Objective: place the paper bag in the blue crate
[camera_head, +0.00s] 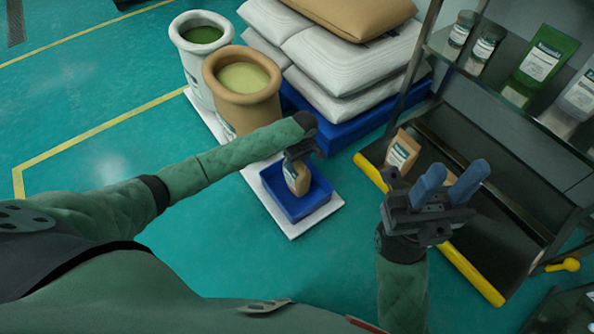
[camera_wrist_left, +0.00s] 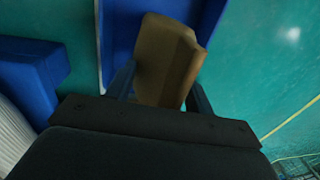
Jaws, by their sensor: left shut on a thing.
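The brown paper bag (camera_head: 299,178) with a white label is inside the outline of the blue crate (camera_head: 309,206) in the head view. My left gripper (camera_head: 299,158) is above the crate and shut on the top of the bag. In the left wrist view the bag (camera_wrist_left: 168,62) sits between the two blue fingers, with the crate's blue (camera_wrist_left: 118,30) behind it. I cannot tell whether the bag touches the crate floor. My right gripper (camera_head: 448,187) is open and empty, to the right of the crate, with its blue fingers apart.
The crate stands on a white platform (camera_head: 293,234) with two open sacks, one tan (camera_head: 213,75) and one white (camera_head: 178,40). White sacks (camera_head: 330,60) are stacked on a blue pallet (camera_head: 340,132). Another paper bag (camera_head: 402,152) stands on the dark rack at right. Floor at left is clear.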

